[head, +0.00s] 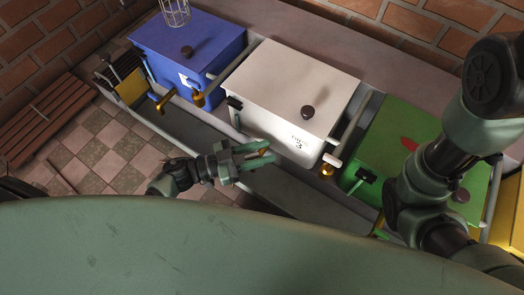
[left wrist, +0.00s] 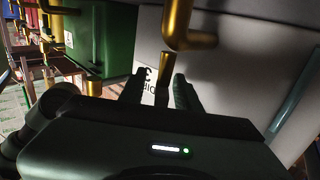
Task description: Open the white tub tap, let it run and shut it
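The white tub (head: 285,85) stands in the middle of the row in the head view, with a dark knob on its lid and a "3" on its front. My left gripper (head: 262,152) is low in front of the tub. Its two fingers are apart. The brass tap (left wrist: 178,25) is at the top middle of the left wrist view, and a tapering brass piece of it shows between the fingers (left wrist: 160,92). I cannot tell whether the fingers touch it. Much of the tap is hidden by the gripper in the head view. My right gripper is not in view.
The blue tub (head: 190,45) stands to the left and the green tub (head: 400,135) to the right. Metal rails run between the tubs. A brass fitting (head: 326,172) sits at the white tub's right corner. A slatted bench (head: 45,120) is at far left, beside open checkered floor.

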